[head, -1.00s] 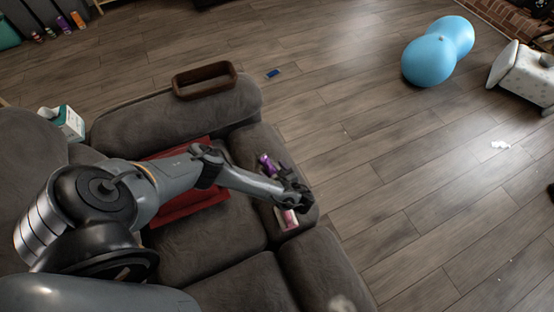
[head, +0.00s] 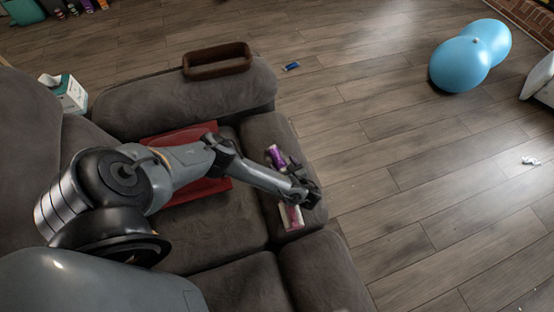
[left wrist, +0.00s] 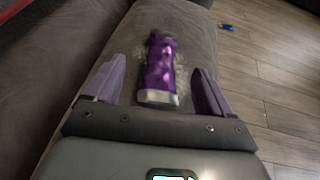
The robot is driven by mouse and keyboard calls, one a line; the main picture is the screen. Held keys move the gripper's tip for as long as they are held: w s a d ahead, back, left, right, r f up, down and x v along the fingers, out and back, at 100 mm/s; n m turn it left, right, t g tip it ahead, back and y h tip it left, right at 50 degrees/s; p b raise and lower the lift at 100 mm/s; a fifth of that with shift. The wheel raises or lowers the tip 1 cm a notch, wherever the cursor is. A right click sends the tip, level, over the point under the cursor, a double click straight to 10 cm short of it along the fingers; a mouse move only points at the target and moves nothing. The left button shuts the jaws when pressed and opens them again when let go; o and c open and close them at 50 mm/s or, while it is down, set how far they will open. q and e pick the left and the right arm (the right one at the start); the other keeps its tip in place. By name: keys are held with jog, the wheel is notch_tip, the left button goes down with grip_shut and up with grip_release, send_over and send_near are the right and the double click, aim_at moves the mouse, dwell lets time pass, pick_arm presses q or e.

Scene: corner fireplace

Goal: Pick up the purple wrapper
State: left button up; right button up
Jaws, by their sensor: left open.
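The purple wrapper (head: 275,155) lies on the dark grey couch (head: 262,130), on the cushion end nearest the open floor. In the left wrist view the wrapper (left wrist: 159,70) is a shiny purple tube shape with a silvery end, somewhat blurred. My left gripper (head: 311,190) is above the couch, just below and right of the wrapper in the head view. In the left wrist view its two fingers (left wrist: 155,88) are spread wide, with the wrapper between and beyond them, touching neither. My right gripper is not in view.
A pink and white item (head: 291,216) lies on the couch beside my left gripper. A red cloth (head: 205,186) lies under my arm. A brown tray (head: 217,62) rests on the couch arm, with a tissue box (head: 70,94) left of it.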

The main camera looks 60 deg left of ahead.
aim_at(278, 158)
pick_arm(q)
jog(key=b+x, duration=0.2)
jog(key=x, duration=0.2)
jog(key=shift+w+f, duration=0.1)
jog(key=shift+w, duration=0.05)
jog(key=shift+a, duration=0.35)
jog(key=shift+d, duration=0.1)
jog(key=shift+c, duration=0.3)
jog(key=shift+c, duration=1.3)
jog(key=c, duration=0.8)
jog(key=shift+o, duration=0.2)
